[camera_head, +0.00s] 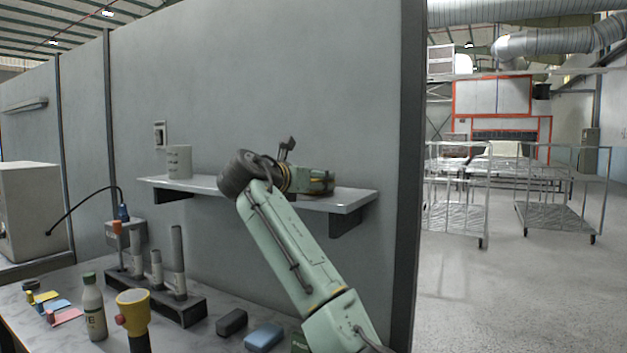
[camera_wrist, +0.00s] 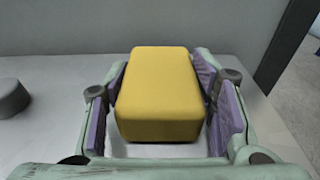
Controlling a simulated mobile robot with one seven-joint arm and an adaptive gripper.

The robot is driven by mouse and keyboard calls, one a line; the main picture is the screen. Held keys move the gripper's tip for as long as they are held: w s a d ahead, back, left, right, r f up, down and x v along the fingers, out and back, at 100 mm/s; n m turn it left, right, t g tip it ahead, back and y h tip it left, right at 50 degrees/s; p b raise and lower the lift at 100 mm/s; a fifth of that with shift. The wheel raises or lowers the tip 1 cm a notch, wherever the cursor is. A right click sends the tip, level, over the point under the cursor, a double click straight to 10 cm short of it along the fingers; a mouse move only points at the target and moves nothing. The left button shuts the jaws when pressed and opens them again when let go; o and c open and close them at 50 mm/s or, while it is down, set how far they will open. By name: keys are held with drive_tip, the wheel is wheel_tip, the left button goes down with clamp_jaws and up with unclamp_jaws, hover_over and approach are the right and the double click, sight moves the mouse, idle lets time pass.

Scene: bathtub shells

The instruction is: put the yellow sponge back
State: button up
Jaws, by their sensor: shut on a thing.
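The yellow sponge (camera_wrist: 158,92) is a rounded block between the purple pads of my gripper (camera_wrist: 161,85) in the wrist view. My gripper is shut on it. Pale grey surface shows around it; I cannot tell whether the sponge touches that surface. In the head view my gripper (camera_head: 322,182) is at the right part of the wall shelf (camera_head: 213,186), level with its top. The sponge cannot be made out clearly there, as my gripper hides it.
A light grey mug (camera_head: 179,161) stands at the shelf's left end. A grey round thing (camera_wrist: 11,97) is left of my gripper in the wrist view. Below, the bench holds a bottle (camera_head: 94,312), a yellow-topped tool (camera_head: 134,312), a tube rack (camera_head: 190,312), a dark block (camera_head: 232,322) and a blue block (camera_head: 264,336).

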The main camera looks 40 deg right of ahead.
drive_tip(key=shift+f, duration=0.1)
drive_tip(key=o, duration=1.1)
drive_tip(key=shift+c, duration=0.2)
drive_tip(key=shift+r, duration=0.2)
drive_tip(key=shift+a+f+b, duration=0.1)
drive_tip(key=shift+a+b, duration=0.2)
drive_tip(key=shift+a, duration=0.05)
drive_tip(key=b+v, duration=0.4)
drive_tip(key=v, duration=0.7)
drive_tip(key=shift+s+b, duration=0.25)
drive_tip(key=shift+b, duration=0.05)
drive_tip(key=shift+a, duration=0.1)
